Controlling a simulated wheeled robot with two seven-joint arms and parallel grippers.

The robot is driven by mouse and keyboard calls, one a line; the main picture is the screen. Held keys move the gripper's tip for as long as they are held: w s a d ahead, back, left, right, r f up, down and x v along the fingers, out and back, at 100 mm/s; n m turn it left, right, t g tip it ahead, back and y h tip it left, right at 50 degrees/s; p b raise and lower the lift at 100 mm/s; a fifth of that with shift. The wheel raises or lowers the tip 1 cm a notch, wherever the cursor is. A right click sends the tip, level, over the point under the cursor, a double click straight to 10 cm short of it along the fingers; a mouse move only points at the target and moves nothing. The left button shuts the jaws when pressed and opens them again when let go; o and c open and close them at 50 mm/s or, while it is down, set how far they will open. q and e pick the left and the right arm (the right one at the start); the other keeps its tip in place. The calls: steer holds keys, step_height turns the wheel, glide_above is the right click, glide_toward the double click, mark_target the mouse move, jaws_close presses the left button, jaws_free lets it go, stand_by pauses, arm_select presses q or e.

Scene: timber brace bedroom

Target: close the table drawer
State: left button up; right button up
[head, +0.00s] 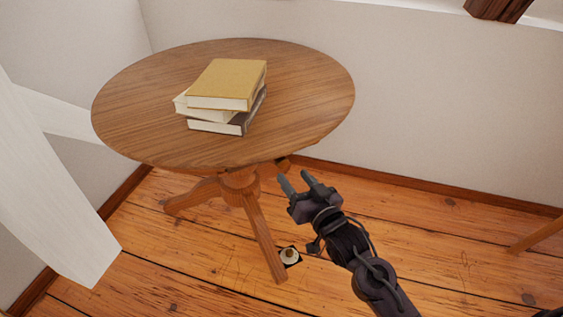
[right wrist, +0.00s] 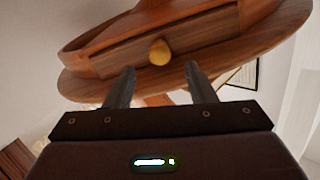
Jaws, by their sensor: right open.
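The round wooden table (head: 310,90) stands on a turned pedestal with splayed legs. In the right wrist view its drawer front (right wrist: 205,40) shows with a round yellowish knob (right wrist: 160,52). In the head view only a small bit of the knob area (head: 283,163) shows below the tabletop edge; the rest is hidden. How far the drawer stands out is hard to tell. My right gripper (head: 297,183) is open and empty, below and just right of the table's near edge. Its fingers (right wrist: 155,85) point toward the drawer front, apart from the knob. My left gripper is not in view.
A stack of books (head: 226,85) lies on the tabletop. A large white slanted shape (head: 45,190) fills the left side. A small round pale object (head: 289,256) is on the floor by a table leg. Floor to the right is mostly clear.

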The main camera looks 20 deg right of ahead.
mark_target(284, 165)
steer(key=w, duration=0.3)
steer(key=w+a, duration=0.1)
steer(key=w, duration=0.2)
steer(key=shift+b, duration=0.4)
